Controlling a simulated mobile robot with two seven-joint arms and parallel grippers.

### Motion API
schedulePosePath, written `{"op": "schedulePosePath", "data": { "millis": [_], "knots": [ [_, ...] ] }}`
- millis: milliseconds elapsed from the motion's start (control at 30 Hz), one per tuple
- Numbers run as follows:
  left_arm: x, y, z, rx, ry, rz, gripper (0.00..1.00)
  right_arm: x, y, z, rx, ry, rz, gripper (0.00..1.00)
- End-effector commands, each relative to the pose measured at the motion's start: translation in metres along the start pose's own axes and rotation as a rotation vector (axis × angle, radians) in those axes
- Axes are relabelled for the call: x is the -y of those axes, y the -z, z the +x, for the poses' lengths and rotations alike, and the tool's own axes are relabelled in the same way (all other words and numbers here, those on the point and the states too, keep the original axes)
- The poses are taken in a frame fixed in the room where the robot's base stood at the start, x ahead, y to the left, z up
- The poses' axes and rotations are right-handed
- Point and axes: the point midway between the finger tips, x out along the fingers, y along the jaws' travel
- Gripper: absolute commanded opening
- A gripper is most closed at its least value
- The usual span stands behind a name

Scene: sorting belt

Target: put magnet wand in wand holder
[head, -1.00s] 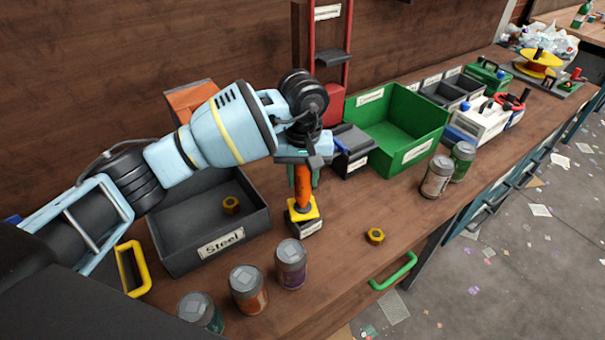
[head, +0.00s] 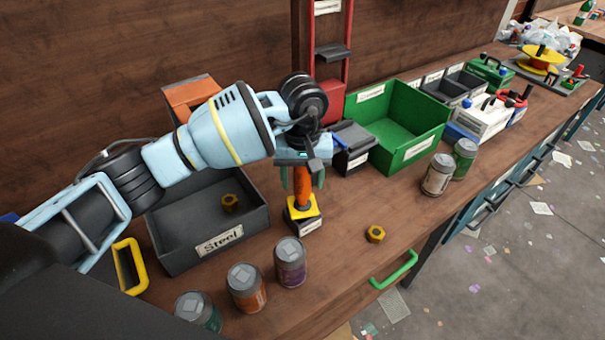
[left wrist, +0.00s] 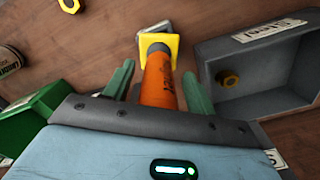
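The magnet wand (head: 302,187) has an orange handle and a yellow square collar. It stands roughly upright at the wand holder (head: 306,226), a small dark labelled block on the bench. The collar sits at the holder's top; how deep the wand goes is hidden. In the left wrist view the wand (left wrist: 159,82) points away, with the holder (left wrist: 155,28) partly behind its collar. My left gripper (head: 302,180) is open around the handle. Its green fingers stand on both sides with gaps, also in the left wrist view (left wrist: 160,85). My right gripper is not in view.
A grey Steel bin (head: 178,255) holding a nut (head: 230,203) is left of the holder. Cans (head: 290,262) stand in front. Another nut (head: 375,234) lies to the right. A green bin (head: 425,148) and red stand (head: 330,100) are behind.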

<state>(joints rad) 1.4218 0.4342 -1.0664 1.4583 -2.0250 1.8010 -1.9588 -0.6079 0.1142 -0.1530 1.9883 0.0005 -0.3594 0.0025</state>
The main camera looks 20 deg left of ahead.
Motion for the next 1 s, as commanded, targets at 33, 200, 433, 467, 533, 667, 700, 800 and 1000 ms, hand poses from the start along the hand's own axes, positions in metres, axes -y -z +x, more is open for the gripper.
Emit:
{"op": "schedulePosePath", "data": {
  "millis": [33, 200, 433, 467, 533, 667, 700, 800, 1000],
  "knots": [
    [0.0, 0.0, -0.001, -0.001, 0.0, 0.0, 0.56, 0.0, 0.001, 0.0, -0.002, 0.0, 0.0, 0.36],
    [0.0, 0.001, -0.003, -0.003, -0.001, 0.0, 0.56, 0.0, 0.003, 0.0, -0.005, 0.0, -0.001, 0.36],
    [-0.001, 0.002, -0.025, -0.01, -0.006, -0.001, 0.56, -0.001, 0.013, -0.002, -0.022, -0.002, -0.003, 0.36],
    [-0.001, 0.002, -0.029, -0.009, -0.005, 0.0, 0.56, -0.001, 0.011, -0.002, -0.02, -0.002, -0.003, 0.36],
    [-0.001, 0.002, -0.041, -0.01, -0.005, 0.001, 0.56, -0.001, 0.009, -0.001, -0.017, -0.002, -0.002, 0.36],
    [-0.001, 0.002, -0.068, -0.008, -0.004, 0.0, 0.56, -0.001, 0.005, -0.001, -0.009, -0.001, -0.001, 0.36],
    [0.0, 0.002, -0.077, -0.008, -0.003, 0.0, 0.56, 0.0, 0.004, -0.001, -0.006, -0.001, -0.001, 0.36],
    [0.0, 0.002, -0.096, -0.007, -0.003, 0.0, 0.56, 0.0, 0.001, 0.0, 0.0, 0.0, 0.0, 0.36],
    [0.0, 0.001, -0.124, -0.005, -0.003, -0.001, 0.56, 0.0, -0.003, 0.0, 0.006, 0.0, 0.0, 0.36]
  ]
}}
